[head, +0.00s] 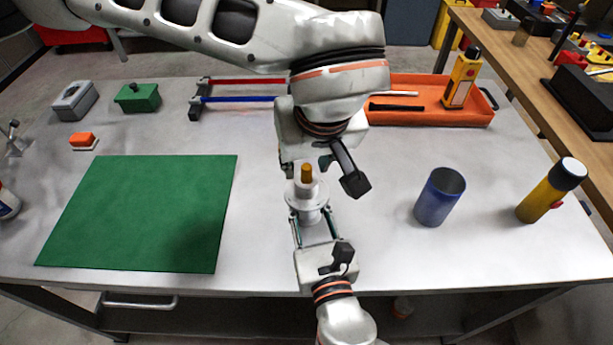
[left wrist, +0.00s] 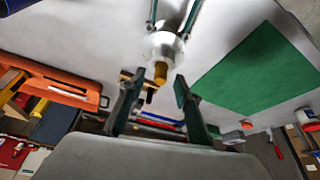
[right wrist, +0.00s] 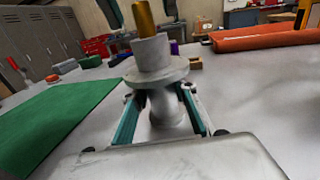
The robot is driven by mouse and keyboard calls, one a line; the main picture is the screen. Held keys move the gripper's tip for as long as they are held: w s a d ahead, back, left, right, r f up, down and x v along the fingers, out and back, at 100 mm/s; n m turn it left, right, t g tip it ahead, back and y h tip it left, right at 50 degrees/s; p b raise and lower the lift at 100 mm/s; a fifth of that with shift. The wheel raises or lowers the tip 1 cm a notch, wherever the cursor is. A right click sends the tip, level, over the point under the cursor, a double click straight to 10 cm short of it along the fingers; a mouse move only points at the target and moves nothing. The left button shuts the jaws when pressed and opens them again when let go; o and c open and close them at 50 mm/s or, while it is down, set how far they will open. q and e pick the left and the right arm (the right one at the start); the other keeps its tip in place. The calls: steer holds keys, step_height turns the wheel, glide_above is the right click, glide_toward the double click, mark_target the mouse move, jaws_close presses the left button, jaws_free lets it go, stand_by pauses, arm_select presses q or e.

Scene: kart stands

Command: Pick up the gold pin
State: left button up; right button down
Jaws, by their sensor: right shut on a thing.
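The gold pin (head: 306,173) stands upright in the top of a white flanged hub (head: 309,198). It also shows in the left wrist view (left wrist: 160,73) and in the right wrist view (right wrist: 145,18). My right gripper (head: 311,213) is shut on the lower part of the hub, below its flange, with a finger on each side in the right wrist view (right wrist: 160,112). My left gripper (head: 304,166) comes from above. In the left wrist view its open fingers (left wrist: 158,88) lie on both sides of the pin's end, with gaps; no contact shows.
A green mat (head: 145,215) lies at left. A blue cup (head: 440,197) and a yellow flashlight (head: 551,190) stand at right. Behind are an orange tray (head: 430,114), a rack with red and blue bars (head: 240,99), and a green box (head: 138,97).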

mark_target(307, 168)
arm_select(q)
jaws_close()
step_height(307, 168, up, 10)
stand_by(0.7)
arm_select(e)
steer(key=c, duration=1.5)
jaws_free()
steer(key=shift+s, duration=0.15)
